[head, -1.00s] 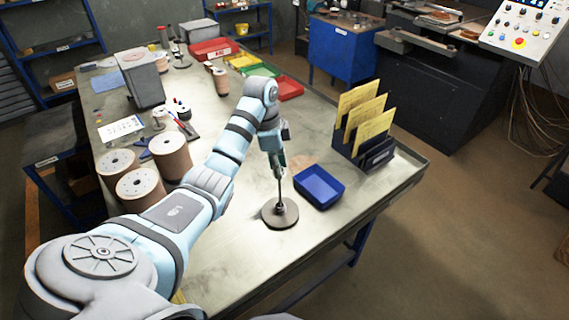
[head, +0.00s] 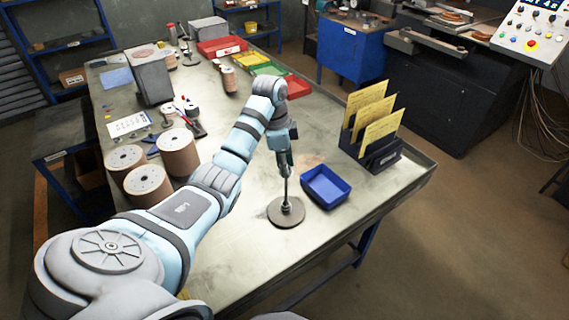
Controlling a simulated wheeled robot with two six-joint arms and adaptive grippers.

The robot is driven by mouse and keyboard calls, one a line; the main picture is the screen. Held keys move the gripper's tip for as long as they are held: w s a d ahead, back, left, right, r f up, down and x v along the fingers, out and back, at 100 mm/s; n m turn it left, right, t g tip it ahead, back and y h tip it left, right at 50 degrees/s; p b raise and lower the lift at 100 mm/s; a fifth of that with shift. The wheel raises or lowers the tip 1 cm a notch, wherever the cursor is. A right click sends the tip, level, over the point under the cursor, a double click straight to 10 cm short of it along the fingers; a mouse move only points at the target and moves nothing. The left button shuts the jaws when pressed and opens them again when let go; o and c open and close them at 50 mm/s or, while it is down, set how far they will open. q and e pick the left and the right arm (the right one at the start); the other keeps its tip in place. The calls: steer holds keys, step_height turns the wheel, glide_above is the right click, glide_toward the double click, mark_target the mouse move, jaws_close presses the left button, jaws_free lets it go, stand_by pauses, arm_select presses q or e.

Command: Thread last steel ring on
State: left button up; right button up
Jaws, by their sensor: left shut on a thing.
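A thin upright rod (head: 286,190) stands on a round grey-brown base (head: 287,213) near the front edge of the workbench. A small dark collar shows low on the rod, just above the base. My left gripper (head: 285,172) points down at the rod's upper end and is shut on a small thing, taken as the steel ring. The ring is too small and too hidden by the fingers to make out, and I cannot tell whether it is around the rod. My right gripper is not in view.
A blue tray (head: 326,187) lies just right of the base. A dark file holder (head: 380,158) with yellow cards stands behind it. Several wire spools (head: 148,187) stand at the left of the workbench (head: 232,262). The bench front around the base is clear.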

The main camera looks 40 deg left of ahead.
mark_target(286, 196)
arm_select(q)
steer(key=shift+f, duration=1.5)
steer(key=shift+f, duration=0.15)
steer(key=shift+f+b, duration=2.2)
steer(key=shift+f, duration=2.45)
steer(key=o, duration=0.3)
steer(key=shift+f, duration=0.1)
steer(key=o, duration=0.5)
